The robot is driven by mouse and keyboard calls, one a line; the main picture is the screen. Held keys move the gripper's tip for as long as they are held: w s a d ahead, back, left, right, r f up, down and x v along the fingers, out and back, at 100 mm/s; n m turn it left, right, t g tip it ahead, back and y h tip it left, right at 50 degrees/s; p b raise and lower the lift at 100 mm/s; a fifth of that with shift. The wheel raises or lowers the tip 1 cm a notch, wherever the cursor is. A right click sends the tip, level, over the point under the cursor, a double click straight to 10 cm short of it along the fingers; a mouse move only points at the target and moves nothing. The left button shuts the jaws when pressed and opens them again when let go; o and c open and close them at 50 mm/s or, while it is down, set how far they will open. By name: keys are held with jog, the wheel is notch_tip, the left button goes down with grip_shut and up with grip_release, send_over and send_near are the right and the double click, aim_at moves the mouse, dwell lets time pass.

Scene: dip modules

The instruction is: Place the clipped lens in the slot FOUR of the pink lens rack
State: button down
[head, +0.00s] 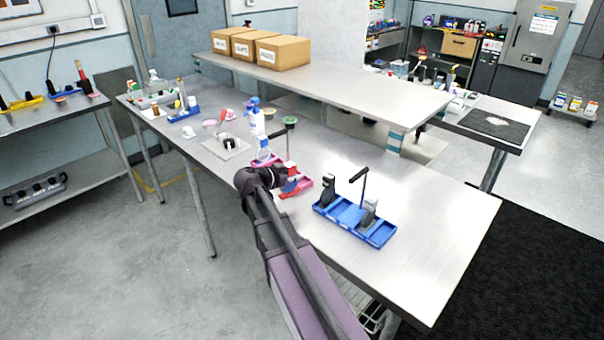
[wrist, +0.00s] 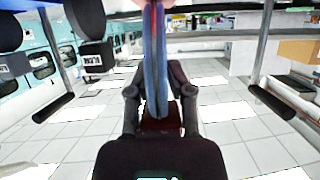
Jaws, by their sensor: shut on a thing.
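The pink lens rack (head: 303,190) lies on the steel bench in the head view, partly hidden behind my arm and gripper. My gripper (head: 285,180) is right over it and shut. In the wrist view, my gripper (wrist: 160,118) is shut on the clipped lens (wrist: 157,70), a thin upright blue-grey piece seen edge-on, with some red along it. In the head view, the clipped lens (head: 291,184) shows as a small red and blue patch at the gripper. I cannot tell whether it touches the rack. The slot labels are not readable.
A blue rack (head: 342,212) with dark upright pieces and a black T-handle (head: 362,186) stands to the right. A spray bottle (head: 257,122) stands further back. The bench's right end is clear.

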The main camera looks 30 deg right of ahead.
jog(key=w+d, duration=0.5)
jog(key=w, duration=0.1)
jog(key=shift+d+f+b, duration=0.3)
jog(key=shift+f, duration=0.1)
jog(key=shift+w+d+f+b, duration=0.3)
jog(key=shift+w+d, duration=0.2)
jog(key=shift+w, duration=0.05)
jog(key=shift+f+b, duration=1.5)
jog(key=shift+b, duration=0.05)
jog(key=shift+f, duration=0.15)
jog(key=c, duration=0.5)
grip_release()
jog(key=shift+r, duration=0.25)
